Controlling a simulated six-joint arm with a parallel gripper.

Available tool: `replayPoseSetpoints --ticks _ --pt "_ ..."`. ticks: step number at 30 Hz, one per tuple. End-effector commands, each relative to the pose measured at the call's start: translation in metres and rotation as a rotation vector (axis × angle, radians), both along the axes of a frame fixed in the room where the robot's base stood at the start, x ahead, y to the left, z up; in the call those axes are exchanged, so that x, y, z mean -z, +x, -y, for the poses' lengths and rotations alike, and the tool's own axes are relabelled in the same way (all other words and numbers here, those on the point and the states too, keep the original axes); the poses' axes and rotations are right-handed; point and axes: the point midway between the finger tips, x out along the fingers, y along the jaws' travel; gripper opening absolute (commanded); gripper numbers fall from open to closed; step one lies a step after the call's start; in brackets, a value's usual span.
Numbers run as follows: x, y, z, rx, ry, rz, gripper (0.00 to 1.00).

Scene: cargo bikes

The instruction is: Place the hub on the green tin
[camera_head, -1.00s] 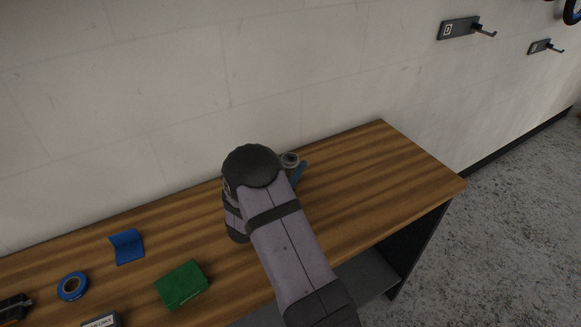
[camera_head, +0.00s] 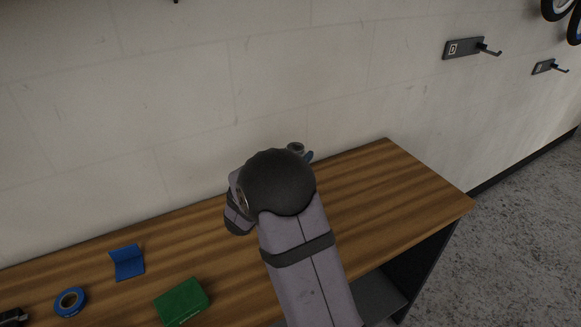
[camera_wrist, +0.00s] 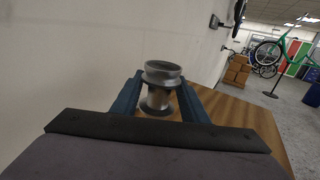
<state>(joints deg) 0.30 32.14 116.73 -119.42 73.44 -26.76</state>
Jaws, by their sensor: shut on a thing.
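The hub (camera_wrist: 162,74) is a grey metal spool with a wide rim. In the wrist view it stands upright between the two blue fingers of my gripper (camera_wrist: 156,98), which is shut on it. In the head view, the hub (camera_head: 296,147) shows as a small piece behind my arm, with a bit of one blue finger beside it. My arm hides the rest of the gripper there. The green tin (camera_head: 182,302) is a flat green box on the bench at the lower left, apart from the gripper.
The wooden bench (camera_head: 390,195) is clear at the right. A blue folded cloth or plate (camera_head: 127,262) and a blue tape roll (camera_head: 70,301) lie left of the tin. A dark object (camera_head: 13,317) is at the left edge. The wall (camera_head: 120,120) runs close behind.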

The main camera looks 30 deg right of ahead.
Motion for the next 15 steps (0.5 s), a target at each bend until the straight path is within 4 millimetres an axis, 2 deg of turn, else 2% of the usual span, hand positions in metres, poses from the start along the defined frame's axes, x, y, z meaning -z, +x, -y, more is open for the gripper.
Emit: replayPoseSetpoints --ticks 5,8,11,15 --pt "-0.002 0.001 -0.002 -0.003 -0.001 0.002 0.11" --pt "-0.002 0.004 -0.009 -0.018 -0.001 0.002 0.11" --pt "-0.002 0.010 -0.025 -0.049 -0.001 0.002 0.11" --pt "-0.003 0.023 -0.067 -0.127 -0.002 0.003 0.11"
